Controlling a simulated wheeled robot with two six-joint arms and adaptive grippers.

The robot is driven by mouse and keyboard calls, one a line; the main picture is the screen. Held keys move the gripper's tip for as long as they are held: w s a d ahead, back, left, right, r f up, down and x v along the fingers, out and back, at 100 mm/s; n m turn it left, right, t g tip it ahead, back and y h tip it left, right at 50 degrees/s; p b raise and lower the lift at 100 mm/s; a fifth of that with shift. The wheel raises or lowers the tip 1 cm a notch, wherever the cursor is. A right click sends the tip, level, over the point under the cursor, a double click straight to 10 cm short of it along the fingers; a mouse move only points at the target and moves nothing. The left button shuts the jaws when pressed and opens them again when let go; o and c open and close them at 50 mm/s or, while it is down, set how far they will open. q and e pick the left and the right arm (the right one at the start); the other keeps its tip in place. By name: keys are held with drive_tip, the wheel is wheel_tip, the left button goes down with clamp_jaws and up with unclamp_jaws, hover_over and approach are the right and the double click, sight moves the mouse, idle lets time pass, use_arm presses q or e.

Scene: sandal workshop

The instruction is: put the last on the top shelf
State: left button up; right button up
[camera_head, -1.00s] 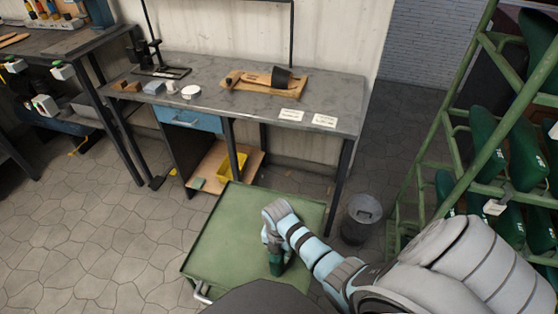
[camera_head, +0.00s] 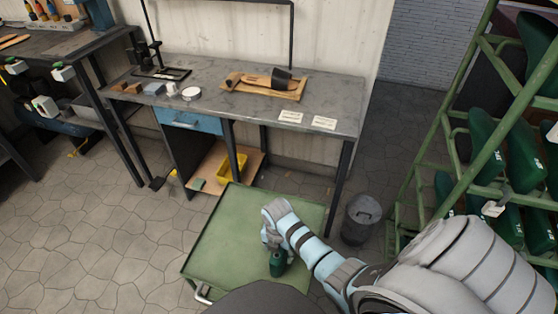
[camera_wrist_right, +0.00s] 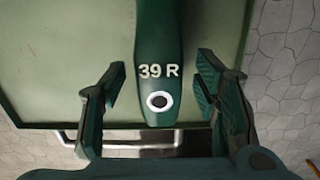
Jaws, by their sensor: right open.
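The last is dark green with a white "39 R" and a dark hole in a white ring. It shows in the right wrist view (camera_wrist_right: 159,48) and small in the head view (camera_head: 277,265), on the green tray-topped cart (camera_head: 228,225). My right gripper (camera_wrist_right: 160,75) is open, one finger on each side of the last, with visible gaps. In the head view my right gripper (camera_head: 270,242) is partly hidden by its own wrist. The green rack (camera_head: 462,187) with sloping shelves is at the right; its top is cut off by the picture edge. My left gripper is not in view.
Several green lasts (camera_head: 487,140) rest on the rack. A grey bin (camera_head: 361,220) stands between cart and rack. A grey workbench (camera_head: 225,100) stands behind the cart, with a wooden board (camera_head: 290,94) and small items on it. The floor left of the cart is clear.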

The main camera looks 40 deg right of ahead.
drive_tip(key=r+p, duration=0.2)
drive_tip(key=r, duration=0.3)
drive_tip(key=r+p, duration=0.2)
drive_tip(key=r, duration=0.3)
drive_tip(key=shift+s+a, duration=0.2)
